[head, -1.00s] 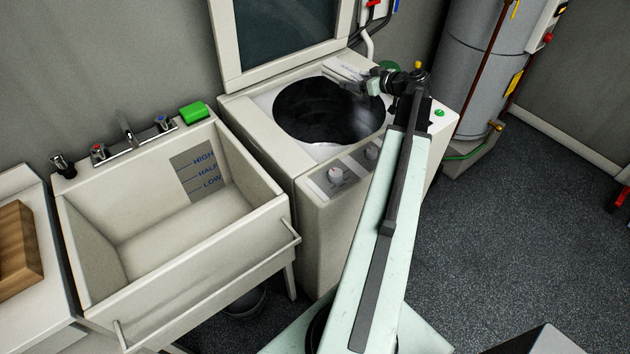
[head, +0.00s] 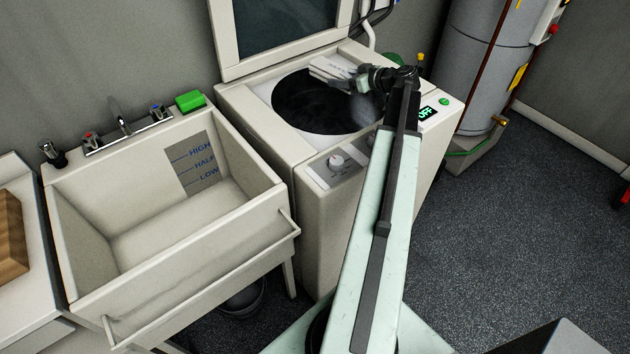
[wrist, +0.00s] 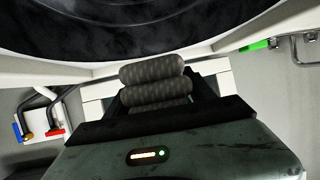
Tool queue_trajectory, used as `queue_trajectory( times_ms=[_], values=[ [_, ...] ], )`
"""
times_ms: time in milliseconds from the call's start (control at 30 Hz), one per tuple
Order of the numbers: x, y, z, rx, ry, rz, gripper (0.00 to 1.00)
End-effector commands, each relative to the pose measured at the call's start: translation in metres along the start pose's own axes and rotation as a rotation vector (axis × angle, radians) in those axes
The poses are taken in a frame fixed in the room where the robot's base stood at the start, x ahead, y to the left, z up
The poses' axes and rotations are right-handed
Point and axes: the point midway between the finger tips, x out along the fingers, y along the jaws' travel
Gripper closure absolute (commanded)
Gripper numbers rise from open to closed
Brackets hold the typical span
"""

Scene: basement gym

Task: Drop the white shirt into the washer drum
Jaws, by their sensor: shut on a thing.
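The top-loading washer (head: 268,140) stands with its lid (head: 283,35) raised and its dark round drum opening (head: 300,105) uncovered. My gripper (head: 345,82) reaches in from the right over the back right part of the opening. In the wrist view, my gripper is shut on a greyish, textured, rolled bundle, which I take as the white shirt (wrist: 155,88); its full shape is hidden. The dark drum (wrist: 150,30) lies just beyond the bundle there. No other cloth is clear in the drum.
A pale utility sink (head: 200,270) with a green block (head: 190,101) on its rim stands left of the washer. A grey tank (head: 478,70) stands to the right behind. A wooden block (head: 10,235) is at far left.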

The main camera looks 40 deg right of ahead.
Motion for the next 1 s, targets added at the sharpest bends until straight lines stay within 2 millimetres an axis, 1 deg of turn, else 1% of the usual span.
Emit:
queue_trajectory(
  times_ms=[167,200,233,267,533,633,667,900,1000],
  values=[
    [-0.001,0.0,-0.001,0.0,0.001,0.0,0.84],
    [-0.001,0.0,-0.001,0.0,0.001,0.001,0.25],
    [-0.001,0.0,-0.001,0.0,0.001,0.001,0.17],
    [-0.001,0.0,-0.001,0.001,0.0,0.001,0.11],
    [-0.001,0.001,-0.001,0.0,0.0,0.001,0.11],
    [-0.007,0.001,-0.002,0.001,0.0,0.002,0.11],
    [-0.012,0.0,-0.003,0.001,0.0,0.003,0.11],
    [-0.059,-0.001,-0.004,0.002,0.0,0.003,0.11],
    [-0.073,0.0,-0.003,0.001,0.0,0.002,0.11]
  ],
)
